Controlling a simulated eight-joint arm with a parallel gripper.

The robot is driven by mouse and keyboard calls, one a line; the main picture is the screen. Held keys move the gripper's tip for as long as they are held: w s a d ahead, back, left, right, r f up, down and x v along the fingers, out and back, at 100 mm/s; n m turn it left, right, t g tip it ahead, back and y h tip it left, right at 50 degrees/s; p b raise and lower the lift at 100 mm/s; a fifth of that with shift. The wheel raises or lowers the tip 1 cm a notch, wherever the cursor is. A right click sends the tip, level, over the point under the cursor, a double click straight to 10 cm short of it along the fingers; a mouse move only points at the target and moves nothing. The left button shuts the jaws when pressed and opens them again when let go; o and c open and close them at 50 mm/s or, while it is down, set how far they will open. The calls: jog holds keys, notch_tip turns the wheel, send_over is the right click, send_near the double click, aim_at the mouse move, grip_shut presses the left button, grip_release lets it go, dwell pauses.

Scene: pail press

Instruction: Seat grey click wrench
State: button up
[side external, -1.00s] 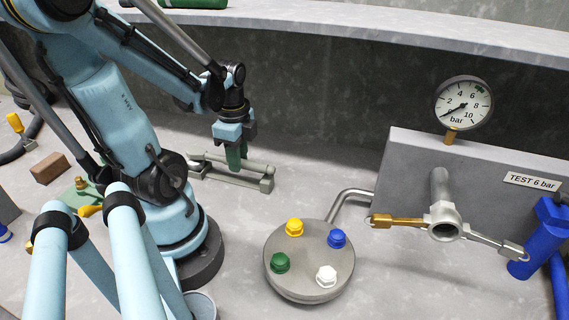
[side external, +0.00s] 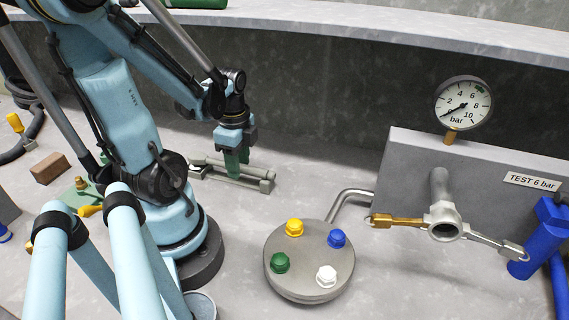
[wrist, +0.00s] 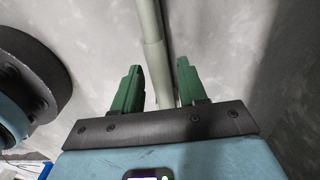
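The grey click wrench (side external: 258,172) lies low on the floor, along what looks like a grey cradle, near the back wall. In the wrist view its grey shaft (wrist: 151,30) runs from the top edge down between my fingers. My gripper (side external: 238,166) points down over the wrench with its two green fingers apart. In the wrist view my gripper (wrist: 158,66) is open, with one finger on each side of the shaft and gaps visible between. Whether the fingertips reach down beside the shaft, I cannot tell. Part of the wrench is hidden behind my fingers.
A round grey lid (side external: 309,262) with yellow, blue, green and white caps stands front centre. A grey test block (side external: 406,165) with a gauge (side external: 463,103) and a fitting (side external: 444,221) with two handles is at right. A brown brick (side external: 50,168) lies left.

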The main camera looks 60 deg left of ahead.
jog(key=shift+o, duration=0.9)
notch_tip(320, 180, up, 12)
dwell(0.5)
jog(key=shift+w+d, duration=0.1)
jog(key=shift+d, duration=0.05)
jog(key=w+d+f+n+t, duration=0.1)
jog(key=w+d+n+t, duration=0.6)
jog(key=d, duration=0.7)
jog(key=w+n, duration=0.2)
jog(key=w, duration=0.2)
jog(key=shift+w+d+f, duration=0.35)
jog(key=shift+w, duration=0.05)
